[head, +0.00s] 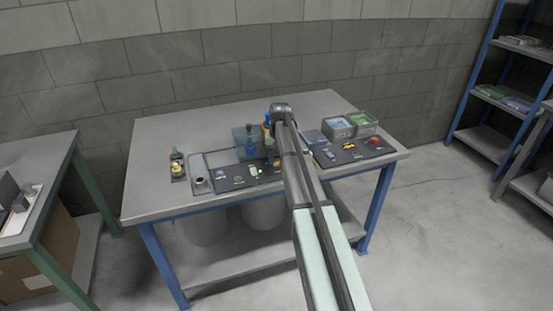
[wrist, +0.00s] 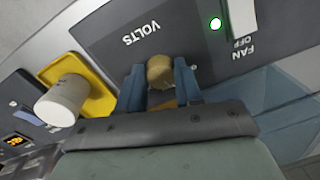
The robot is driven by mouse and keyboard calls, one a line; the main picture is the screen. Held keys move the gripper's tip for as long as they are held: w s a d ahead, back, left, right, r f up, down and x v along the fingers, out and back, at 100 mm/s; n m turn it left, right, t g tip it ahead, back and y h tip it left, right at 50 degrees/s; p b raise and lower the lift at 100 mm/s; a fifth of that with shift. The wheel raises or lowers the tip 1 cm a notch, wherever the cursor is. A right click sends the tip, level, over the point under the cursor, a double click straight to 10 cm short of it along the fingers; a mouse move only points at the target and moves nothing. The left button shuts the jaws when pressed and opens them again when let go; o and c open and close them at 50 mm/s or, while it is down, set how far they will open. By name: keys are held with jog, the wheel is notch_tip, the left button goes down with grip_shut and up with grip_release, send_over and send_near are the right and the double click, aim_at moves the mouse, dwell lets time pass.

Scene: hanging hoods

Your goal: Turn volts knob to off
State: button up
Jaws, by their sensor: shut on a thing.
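In the wrist view the volts knob (wrist: 159,68) is a round tan knob on a dark grey panel, just by the printed VOLTS label (wrist: 141,34). My gripper (wrist: 160,82) has its two blue-grey fingers on either side of the knob and is shut on it. An off mark for this knob and its pointer are not visible to me. In the head view my arm covers the knob and the fingertips, over the panel (head: 232,178) on the table.
Beside the knob, a green light (wrist: 215,23) is lit near the white FAN switch (wrist: 242,18). A white cylindrical knob (wrist: 60,102) stands on a yellow plate (wrist: 92,102), close to my left finger.

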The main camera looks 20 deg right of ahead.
aim_at(278, 159)
jog(key=n, duration=0.4)
jog(key=shift+n, duration=0.3)
jog(key=shift+w+n, duration=0.1)
jog(key=shift+n, duration=1.8)
jog(key=o, duration=1)
jog(key=shift+o, duration=0.2)
notch_tip(278, 159, up, 14)
jog(key=shift+w+d, duration=0.15)
jog(key=shift+d, duration=0.25)
jog(key=shift+f, duration=0.2)
